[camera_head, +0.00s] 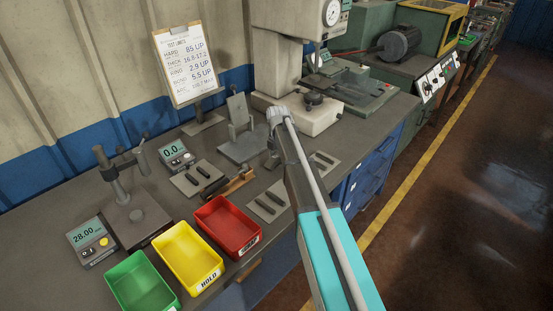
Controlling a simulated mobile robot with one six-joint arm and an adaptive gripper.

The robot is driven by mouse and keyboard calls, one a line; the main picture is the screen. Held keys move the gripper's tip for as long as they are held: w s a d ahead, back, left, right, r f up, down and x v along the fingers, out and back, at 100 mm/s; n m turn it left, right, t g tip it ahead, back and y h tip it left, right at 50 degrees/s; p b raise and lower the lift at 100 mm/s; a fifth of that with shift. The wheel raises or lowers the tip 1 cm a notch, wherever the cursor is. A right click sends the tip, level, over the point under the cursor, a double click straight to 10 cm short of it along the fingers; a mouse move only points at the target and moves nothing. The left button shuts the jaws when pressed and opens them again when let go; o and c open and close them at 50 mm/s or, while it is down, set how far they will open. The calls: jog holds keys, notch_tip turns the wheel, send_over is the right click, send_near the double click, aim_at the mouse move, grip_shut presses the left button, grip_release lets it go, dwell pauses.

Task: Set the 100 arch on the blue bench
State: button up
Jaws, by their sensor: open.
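I cannot make out any part marked 100. A small brown and grey piece (237,184) lies on the bench between the grey plates and behind the red bin; its shape is too small to tell whether it is an arch. The bench (52,208) has a dark grey top, and blue drawers (366,183) show beneath its right part. My arm reaches in from the lower right over the bench edge.
Green (121,268), yellow (219,274) and red bins (253,243) line the front edge. Grey plates with dark bars (184,184) lie behind. A gauge stand (133,222), displays, a clipboard (176,62) and a press (283,72) stand around. The floor right is clear.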

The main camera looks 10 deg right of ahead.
notch_tip(320, 180, up, 12)
jog(key=p, duration=1.1)
jog(key=shift+f, duration=0.1)
jog(key=shift+s, duration=0.1)
dwell(0.6)
jog(key=s+m, duration=2.5)
jog(key=s, duration=0.3)
jog(key=shift+s+a, duration=0.2)
jog(key=shift+s, duration=0.2)
jog(key=shift+c, duration=0.3)
